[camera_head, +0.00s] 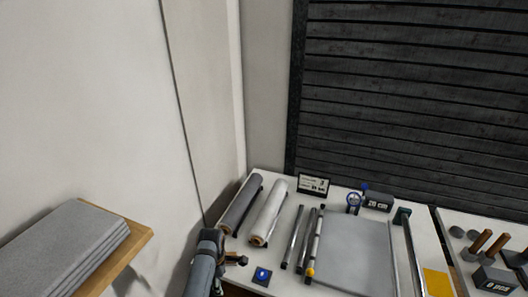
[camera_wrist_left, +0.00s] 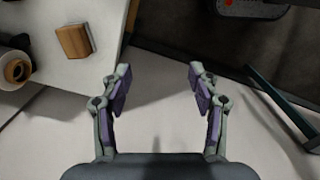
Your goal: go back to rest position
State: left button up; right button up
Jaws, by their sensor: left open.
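My left arm comes in at the bottom of the head view, and its gripper (camera_head: 236,261) is small and partly hidden there, near the table's left front corner. In the left wrist view the gripper (camera_wrist_left: 160,75) is open, with its two fingers wide apart and nothing between them. A dark grey roll (camera_head: 241,205) and a lighter grey roll (camera_head: 268,212) lie side by side on the white table (camera_head: 286,212), beyond the gripper and apart from it. My right gripper is not in view.
A wooden shelf (camera_head: 122,262) with stacked grey sheets (camera_head: 65,246) stands at the left. Metal rods (camera_head: 299,241), a grey sheet (camera_head: 357,252) and a small sign (camera_head: 314,184) are on the table. A wooden block (camera_wrist_left: 74,41) shows beside the gripper in the wrist view.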

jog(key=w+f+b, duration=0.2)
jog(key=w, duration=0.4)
pick_arm(q)
jog(key=s+a+f+m+b, duration=0.25)
jog(key=s+f, duration=0.25)
jog(key=f, duration=0.5)
jog(key=s+a+f+m+b, duration=0.1)
jog(key=s+f+m, duration=0.4)
jog(key=f, duration=0.5)
jog(key=s+a+f+m+b, duration=0.2)
jog(key=s+f, duration=0.4)
jog(key=f, duration=0.4)
jog(key=s+a+f+m+b, duration=0.1)
jog(key=s+a+f+m, duration=0.1)
jog(key=s, duration=0.6)
jog(key=s+a+f+m+b, duration=0.2)
jog(key=s+a+f+m, duration=0.1)
jog(key=s+f, duration=0.4)
jog(key=s+a+f+m+t+b, duration=0.1)
jog(key=s+f+m, duration=0.3)
jog(key=s, duration=0.4)
jog(key=shift+s+a+f+y+b, duration=0.35)
jog(key=shift+a+f+b, duration=0.2)
jog(key=shift+a, duration=0.3)
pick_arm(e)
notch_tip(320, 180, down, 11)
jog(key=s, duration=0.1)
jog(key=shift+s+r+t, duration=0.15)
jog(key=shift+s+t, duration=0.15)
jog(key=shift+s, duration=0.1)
